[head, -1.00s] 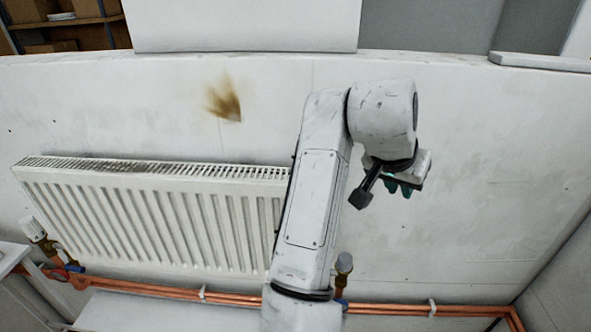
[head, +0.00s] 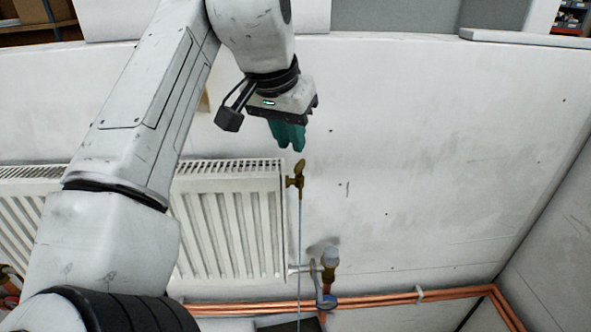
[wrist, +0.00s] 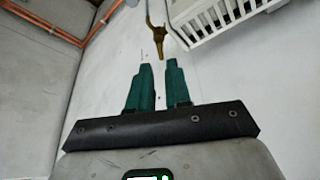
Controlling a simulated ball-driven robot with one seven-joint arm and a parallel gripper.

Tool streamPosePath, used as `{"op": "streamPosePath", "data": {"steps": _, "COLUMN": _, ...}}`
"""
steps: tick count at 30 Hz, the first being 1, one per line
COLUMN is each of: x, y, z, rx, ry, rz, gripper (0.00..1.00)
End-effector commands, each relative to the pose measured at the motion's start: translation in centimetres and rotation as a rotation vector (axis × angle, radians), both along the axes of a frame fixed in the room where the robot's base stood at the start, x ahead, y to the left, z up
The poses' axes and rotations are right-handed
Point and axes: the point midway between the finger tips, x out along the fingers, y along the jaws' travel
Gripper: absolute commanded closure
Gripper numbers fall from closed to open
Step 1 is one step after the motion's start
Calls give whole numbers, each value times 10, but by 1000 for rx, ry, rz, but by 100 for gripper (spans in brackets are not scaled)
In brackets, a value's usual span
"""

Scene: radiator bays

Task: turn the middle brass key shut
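A brass key (head: 298,174) sits on a brass fitting at the upper right end of the white radiator (head: 262,215). A thin pale line, like a water stream, runs straight down from it. The key also shows in the wrist view (wrist: 157,31), beyond the fingertips. It is the only brass key I can make out, so I cannot tell whether it is the middle one. My gripper (head: 291,147) has teal fingers, above and slightly left of the key, apart from it. In the wrist view the fingers (wrist: 159,66) stand apart with bare wall between them.
A valve with a pale grey cap (head: 329,262) and blue handle stands at the radiator's lower right. Copper pipes (head: 400,300) run along the wall's foot to the corner. A dark object (head: 290,325) lies at the bottom edge. The wall right of the key is clear.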

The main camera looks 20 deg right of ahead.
Motion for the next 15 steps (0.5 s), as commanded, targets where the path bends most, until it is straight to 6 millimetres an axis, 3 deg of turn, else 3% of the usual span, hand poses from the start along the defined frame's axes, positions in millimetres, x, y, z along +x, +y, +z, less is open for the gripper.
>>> {"op": "streamPosePath", "data": {"steps": 1, "x": 2, "y": -2, "z": -13, "rx": 1, "ry": -1, "rz": 0, "gripper": 82}}
{"op": "streamPosePath", "data": {"steps": 6, "x": 8, "y": -9, "z": -35, "rx": 1, "ry": -2, "rz": 0, "gripper": 82}}
{"op": "streamPosePath", "data": {"steps": 15, "x": 16, "y": -17, "z": -57, "rx": 1, "ry": -2, "rz": 1, "gripper": 82}}
